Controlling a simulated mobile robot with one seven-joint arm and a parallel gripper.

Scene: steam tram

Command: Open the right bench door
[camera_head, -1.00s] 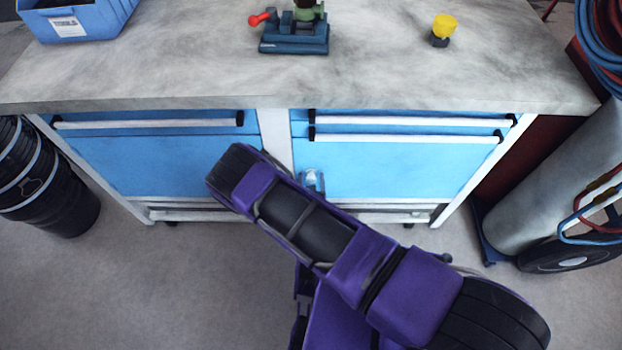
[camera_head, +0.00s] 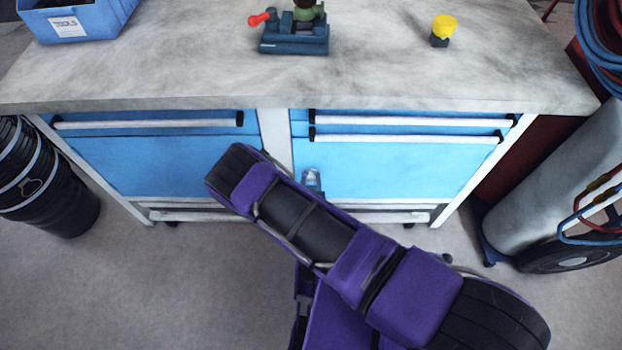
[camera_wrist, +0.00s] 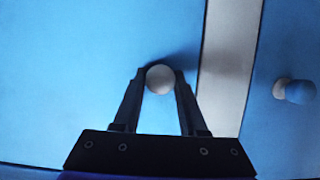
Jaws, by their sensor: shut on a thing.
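The bench has a blue right front (camera_head: 400,170) and a blue left front (camera_head: 110,165), with a white post (camera_head: 275,135) between them. Both fronts look closed in the head view. In the wrist view my gripper (camera_wrist: 160,85) is shut on a round pale knob (camera_wrist: 160,78) on a blue panel (camera_wrist: 70,70). A second knob (camera_wrist: 295,91) sits on another panel across the white post. A small grey fitting (camera_head: 312,180) shows on the right front beside the post. My arm hides my gripper in the head view.
White bar handles (camera_head: 405,137) cross the upper fronts. The grey worktop (camera_head: 180,70) holds a blue bin (camera_head: 75,25), a vise (camera_head: 295,40) and a yellow-topped item (camera_head: 442,32). A black ribbed drum (camera_head: 45,180) stands left, a grey cylinder (camera_head: 560,190) right. Floor before the bench is open.

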